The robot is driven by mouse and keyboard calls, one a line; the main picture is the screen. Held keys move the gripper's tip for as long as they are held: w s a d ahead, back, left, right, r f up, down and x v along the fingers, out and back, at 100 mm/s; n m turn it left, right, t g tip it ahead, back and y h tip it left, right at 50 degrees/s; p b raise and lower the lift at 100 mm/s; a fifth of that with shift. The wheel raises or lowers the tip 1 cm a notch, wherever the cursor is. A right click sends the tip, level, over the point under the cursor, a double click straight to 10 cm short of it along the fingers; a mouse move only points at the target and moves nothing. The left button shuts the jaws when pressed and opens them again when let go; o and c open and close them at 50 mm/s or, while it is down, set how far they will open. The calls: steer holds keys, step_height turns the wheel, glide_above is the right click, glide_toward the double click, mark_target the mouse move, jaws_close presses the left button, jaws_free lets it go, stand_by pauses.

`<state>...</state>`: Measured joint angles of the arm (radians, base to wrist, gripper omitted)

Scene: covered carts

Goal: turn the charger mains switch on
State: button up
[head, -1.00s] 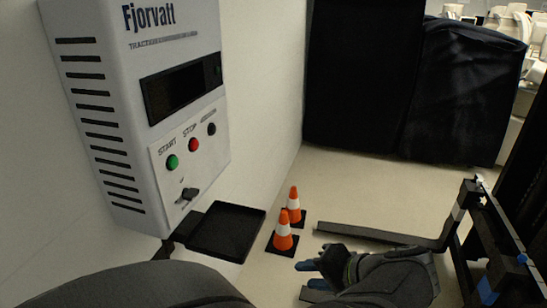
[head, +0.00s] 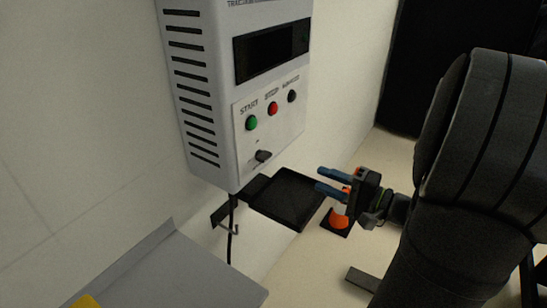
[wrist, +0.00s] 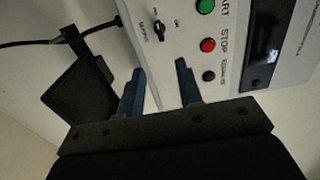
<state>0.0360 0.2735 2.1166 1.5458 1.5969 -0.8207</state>
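The white charger box (head: 214,95) hangs on the wall with a dark display (head: 270,51). Its mains switch, a small dark rotary knob (head: 262,156), sits low on the front panel, below the green start button (head: 251,122). The knob also shows in the wrist view (wrist: 159,31), beyond the fingertips; its small markings are too blurred to read surely. My gripper (head: 321,178) is right of the charger, its blue fingers pointing left. In the wrist view my gripper (wrist: 160,68) is open and empty, apart from the knob.
A red stop button (head: 273,108) and a black button (head: 292,96) share the panel. A black tray (head: 289,199) juts out below the charger, close to my fingers. A black cable (head: 230,245) hangs down.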

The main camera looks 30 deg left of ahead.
mark_target(268, 158)
steer(key=a, duration=1.5)
steer(key=shift+a, duration=0.35)
jaws_close()
